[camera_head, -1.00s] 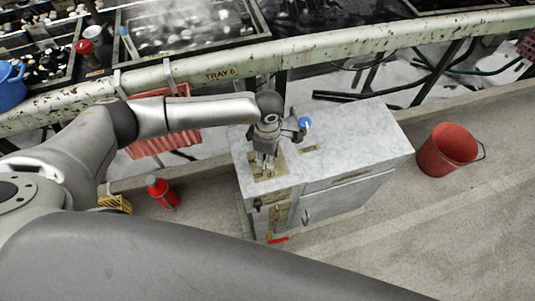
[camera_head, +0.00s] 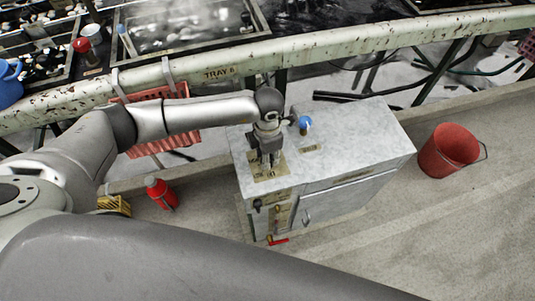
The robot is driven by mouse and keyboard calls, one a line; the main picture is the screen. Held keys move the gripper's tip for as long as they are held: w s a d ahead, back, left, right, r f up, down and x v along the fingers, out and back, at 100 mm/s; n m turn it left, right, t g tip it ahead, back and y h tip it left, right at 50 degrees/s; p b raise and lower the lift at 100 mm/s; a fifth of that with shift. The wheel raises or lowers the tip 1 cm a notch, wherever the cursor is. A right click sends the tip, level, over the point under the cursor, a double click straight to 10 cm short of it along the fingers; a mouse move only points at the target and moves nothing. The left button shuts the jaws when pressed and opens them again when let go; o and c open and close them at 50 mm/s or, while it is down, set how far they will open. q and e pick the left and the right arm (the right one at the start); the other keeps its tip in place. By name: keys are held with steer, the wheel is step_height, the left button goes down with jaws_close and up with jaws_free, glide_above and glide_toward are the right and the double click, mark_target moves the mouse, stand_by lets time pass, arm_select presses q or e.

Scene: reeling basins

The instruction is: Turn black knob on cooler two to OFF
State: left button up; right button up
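The cooler is a pale grey marbled cabinet (camera_head: 352,140) standing on the floor in the middle of the view. A brass plate (camera_head: 264,178) lies on the left part of its top. A small black knob (camera_head: 257,204) shows on the cabinet's narrow front face, beside another brass plate. My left gripper (camera_head: 268,163) points down over the top brass plate. Its fingers cover part of the plate, and I cannot tell whether they touch or hold anything there. Whether a knob is under the fingers is hidden. My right gripper is not in view.
A blue knob (camera_head: 304,123) stands on the cabinet top behind the gripper. A red handle (camera_head: 278,241) juts out low in front. A red bucket (camera_head: 447,152) is at right, a red bottle (camera_head: 161,193) at left. The TRAY 6 rail (camera_head: 330,50) crosses behind.

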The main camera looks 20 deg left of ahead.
arm_select(q)
steer(key=shift+n, duration=0.5)
steer(key=o, duration=1)
step_height(320, 180, up, 12)
steer(key=shift+r, duration=0.1)
steer(key=shift+d, duration=0.1)
stand_by(0.4)
